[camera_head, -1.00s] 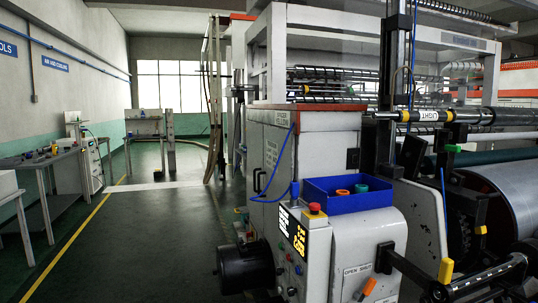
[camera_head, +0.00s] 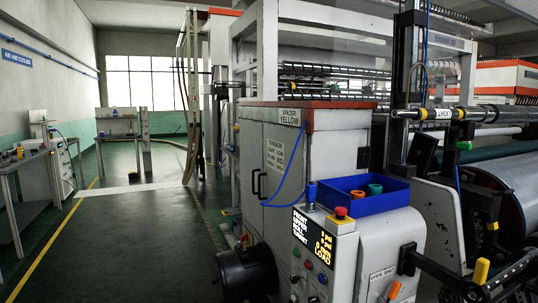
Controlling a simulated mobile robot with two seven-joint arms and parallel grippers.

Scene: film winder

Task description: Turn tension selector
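The front control panel of the film winder (camera_head: 325,250) is at lower centre, with a lit display (camera_head: 312,232) of white and yellow text. Below the display are several small controls, among them a red button (camera_head: 309,265) and dark knobs (camera_head: 296,279). I cannot tell which of them is the tension selector or how it is set. A white placard (camera_head: 274,157) on the grey cabinet door starts with "TENSION"; the rest is hard to read. Neither of my grippers is in view.
A red emergency button (camera_head: 341,211) tops the panel, beside a blue tray (camera_head: 382,200) holding orange and teal rings. A black motor (camera_head: 247,270) juts out left of the panel. Rollers and a yellow-tipped lever (camera_head: 481,271) are at right. Open green floor (camera_head: 130,240) lies left.

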